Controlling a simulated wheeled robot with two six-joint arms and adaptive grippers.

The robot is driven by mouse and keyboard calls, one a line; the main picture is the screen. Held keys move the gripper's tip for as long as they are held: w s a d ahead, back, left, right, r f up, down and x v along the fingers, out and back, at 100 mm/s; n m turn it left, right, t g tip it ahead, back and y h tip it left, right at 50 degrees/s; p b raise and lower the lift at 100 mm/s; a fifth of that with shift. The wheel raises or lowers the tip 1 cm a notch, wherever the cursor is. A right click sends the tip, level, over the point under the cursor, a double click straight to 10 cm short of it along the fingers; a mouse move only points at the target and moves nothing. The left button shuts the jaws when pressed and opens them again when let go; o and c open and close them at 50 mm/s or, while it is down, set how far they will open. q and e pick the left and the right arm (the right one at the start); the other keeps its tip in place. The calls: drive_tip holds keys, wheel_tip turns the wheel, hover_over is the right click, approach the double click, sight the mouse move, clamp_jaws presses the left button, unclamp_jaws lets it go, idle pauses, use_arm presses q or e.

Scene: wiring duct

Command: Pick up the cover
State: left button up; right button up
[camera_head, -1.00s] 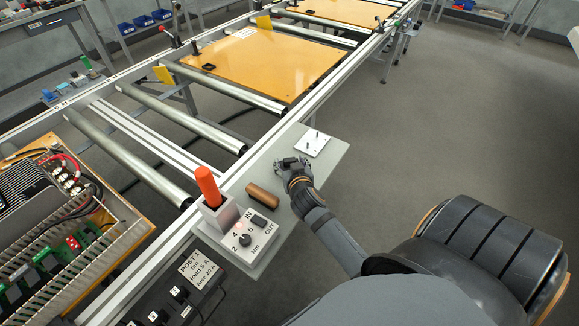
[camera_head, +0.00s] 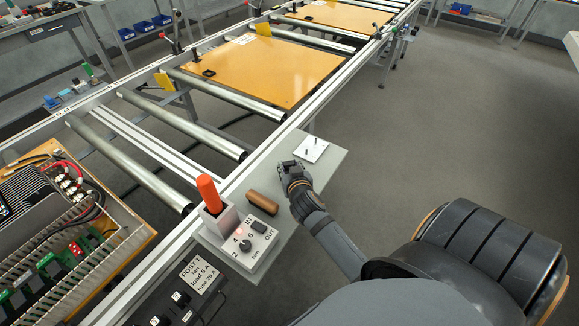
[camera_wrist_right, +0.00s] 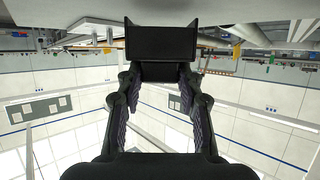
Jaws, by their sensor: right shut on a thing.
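My right gripper (camera_head: 287,169) is low over the grey side shelf, just left of a white plate with two pins (camera_head: 311,149). It also shows in the right wrist view (camera_wrist_right: 160,84), with its two fingers closed on a black, block-like piece. I take this piece to be the cover (camera_wrist_right: 161,44); it spans the gap between the fingertips. In the head view the piece is small and dark and hard to tell from the gripper. My left gripper is not in view.
The grey shelf (camera_head: 334,160) also carries a brown handle-like piece (camera_head: 262,202). A control box (camera_head: 250,243) with an orange-handled tool (camera_head: 209,194) stands nearer. A wiring panel (camera_head: 110,245) lies at left on the roller conveyor. Open floor lies to the right.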

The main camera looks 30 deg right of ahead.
drive_tip(key=s+a+r+p, duration=0.3)
drive_tip(key=s+r+p, duration=0.6)
drive_tip(key=s+r, duration=0.2)
drive_tip(key=v, duration=0.2)
drive_tip(key=shift+s, duration=0.45)
drive_tip(key=shift+f, duration=0.1)
